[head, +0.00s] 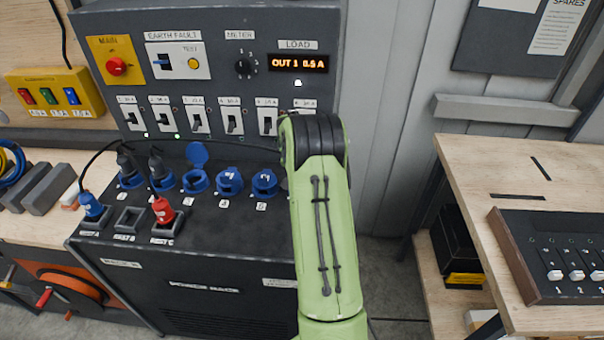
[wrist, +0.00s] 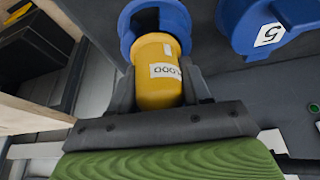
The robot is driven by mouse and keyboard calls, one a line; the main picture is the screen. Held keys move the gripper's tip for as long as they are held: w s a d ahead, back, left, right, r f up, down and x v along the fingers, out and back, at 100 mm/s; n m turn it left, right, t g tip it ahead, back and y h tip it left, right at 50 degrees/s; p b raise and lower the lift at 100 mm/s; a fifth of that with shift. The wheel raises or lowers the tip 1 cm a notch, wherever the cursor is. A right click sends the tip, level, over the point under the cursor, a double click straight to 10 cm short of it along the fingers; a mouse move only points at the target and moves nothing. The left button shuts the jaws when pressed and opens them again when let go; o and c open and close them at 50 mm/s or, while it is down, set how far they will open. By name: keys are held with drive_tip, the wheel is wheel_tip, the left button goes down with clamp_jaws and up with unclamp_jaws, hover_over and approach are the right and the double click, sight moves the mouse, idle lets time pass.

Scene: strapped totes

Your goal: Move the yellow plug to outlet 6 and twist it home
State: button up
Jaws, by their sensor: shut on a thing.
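The yellow plug (wrist: 158,75) carries a white label and shows only in the wrist view. My gripper (wrist: 160,92) is shut on it, one dark finger on each side. The plug's front end is at the mouth of a blue outlet (wrist: 181,20), inside its ring as seen from here. How deep it sits and whether it is twisted cannot be told. This outlet's own number is not visible; its neighbour is outlet 5 (wrist: 240,22), also in the head view (head: 264,183). In the head view my arm hides the plug, my gripper and the outlet right of outlet 5.
Dark plugs (head: 127,160) with cables fill the two leftmost outlets; the third outlet's lid (head: 198,154) stands open. Blue (head: 92,206) and red (head: 163,210) plugs stand in the front sockets. The display (head: 298,64) reads OUT 1. A wooden bench (head: 520,165) stands right.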

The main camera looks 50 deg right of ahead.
drive_tip(key=o, duration=1.2)
drive_tip(key=shift+r, duration=0.15)
drive_tip(key=v, duration=1.5)
drive_tip(key=shift+s+a+r+p, duration=0.1)
drive_tip(key=shift+a+r+p, duration=0.1)
drive_tip(key=shift+p, duration=0.1)
drive_tip(key=s+a+r+n+t+y, duration=0.15)
drive_tip(key=a+r, duration=0.25)
drive_tip(key=a, duration=0.5)
drive_tip(key=s+a+r+n+h, duration=0.1)
drive_tip(key=s+a+r+n, duration=0.25)
drive_tip(key=a, duration=0.45)
drive_tip(key=s+a+n+y, duration=0.1)
drive_tip(key=s+a+n, duration=0.1)
drive_tip(key=s+a, duration=0.2)
drive_tip(key=s+a+f+n+t+y, duration=0.1)
drive_tip(key=s+a+n, duration=0.1)
drive_tip(key=s+a, duration=0.3)
drive_tip(key=s+a+f+n+y, duration=0.1)
drive_tip(key=s+a+n, duration=0.1)
drive_tip(key=s+a, duration=0.3)
drive_tip(key=shift+s+a+n+t, duration=0.2)
drive_tip(key=shift+s+n+t, duration=0.15)
drive_tip(key=shift+s, duration=0.65)
